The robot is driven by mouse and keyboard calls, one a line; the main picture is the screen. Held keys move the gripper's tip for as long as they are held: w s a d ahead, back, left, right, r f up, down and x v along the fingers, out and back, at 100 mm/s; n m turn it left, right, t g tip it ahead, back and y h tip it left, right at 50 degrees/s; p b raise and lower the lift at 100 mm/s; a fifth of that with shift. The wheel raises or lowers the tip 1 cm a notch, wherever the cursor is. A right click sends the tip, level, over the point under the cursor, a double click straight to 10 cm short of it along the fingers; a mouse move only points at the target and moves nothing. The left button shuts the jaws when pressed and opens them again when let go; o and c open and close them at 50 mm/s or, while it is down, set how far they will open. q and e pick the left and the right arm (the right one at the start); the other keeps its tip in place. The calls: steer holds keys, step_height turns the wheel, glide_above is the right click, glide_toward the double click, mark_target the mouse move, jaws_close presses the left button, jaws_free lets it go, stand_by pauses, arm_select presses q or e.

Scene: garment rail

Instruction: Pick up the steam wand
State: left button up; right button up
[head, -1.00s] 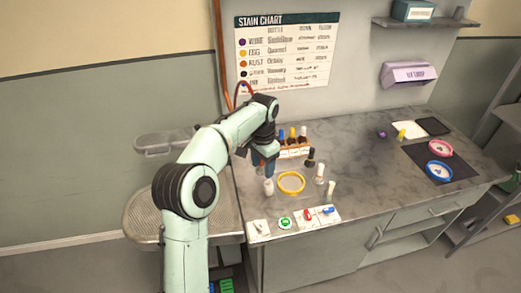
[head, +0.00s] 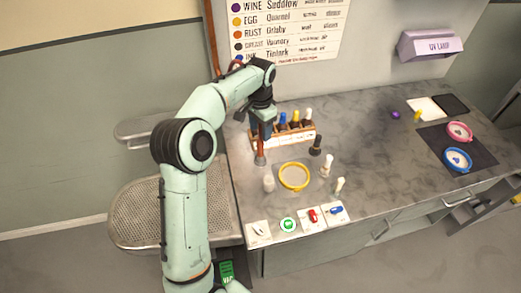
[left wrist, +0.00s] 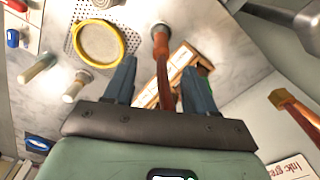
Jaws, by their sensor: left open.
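The steam wand, with a reddish-brown handle and round grey tip, shows in the left wrist view (left wrist: 161,48) and in the head view (head: 260,152). It stands near the bottle rack, tip toward the counter. My left gripper (left wrist: 160,68) is open, with one blue-grey finger on each side of the wand and visible gaps between. In the head view my left gripper (head: 265,126) is above the counter's left part, partly hiding the wand's upper end. My right gripper is not in view.
A wooden rack (head: 306,137) with several bottles stands close behind the wand. Cards (head: 312,217) line the counter's front edge. The counter's middle right is clear.

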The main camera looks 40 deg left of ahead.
mark_target(260, 139)
arm_select(q)
steer(key=f, duration=0.3)
steer(key=shift+s+f, duration=0.25)
steer(key=shift+w+f, duration=0.25)
steer(key=shift+f, duration=0.6)
step_height(260, 139, down, 5)
steer(key=shift+w+a+r+b, duration=0.1)
steer(key=shift+r+b, duration=0.1)
steer(key=shift+b, duration=0.1)
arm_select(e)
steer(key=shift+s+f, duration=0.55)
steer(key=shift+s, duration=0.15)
arm_select(q)
steer(key=shift+r, duration=0.1)
jaws_close()
